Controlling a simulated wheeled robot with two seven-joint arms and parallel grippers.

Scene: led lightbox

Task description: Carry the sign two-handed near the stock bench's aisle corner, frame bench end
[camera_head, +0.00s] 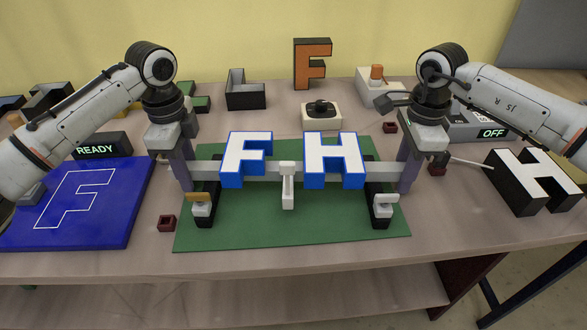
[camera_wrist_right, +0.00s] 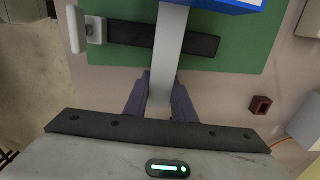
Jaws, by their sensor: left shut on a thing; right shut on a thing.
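The sign is a grey bar with two white-faced, blue-sided letters, F (camera_head: 246,158) and H (camera_head: 335,157). The bar (camera_head: 285,172) spans the space between my arms. My left gripper (camera_head: 185,175) is shut on its left end. My right gripper (camera_head: 406,175) is shut on its right end; in the right wrist view the fingers (camera_wrist_right: 160,98) sit either side of the bar (camera_wrist_right: 169,45). The sign is above a green mat (camera_head: 290,235) with a black clamp support near each end. I cannot tell whether the bar touches the supports.
A blue panel with an F outline (camera_head: 115,215) and a READY display (camera_head: 98,147) are at left. A black-sided white H (camera_head: 530,180) and an OFF box (camera_head: 490,130) are at right. An orange F (camera_head: 312,65) stands behind. The wooden bench's front edge is clear.

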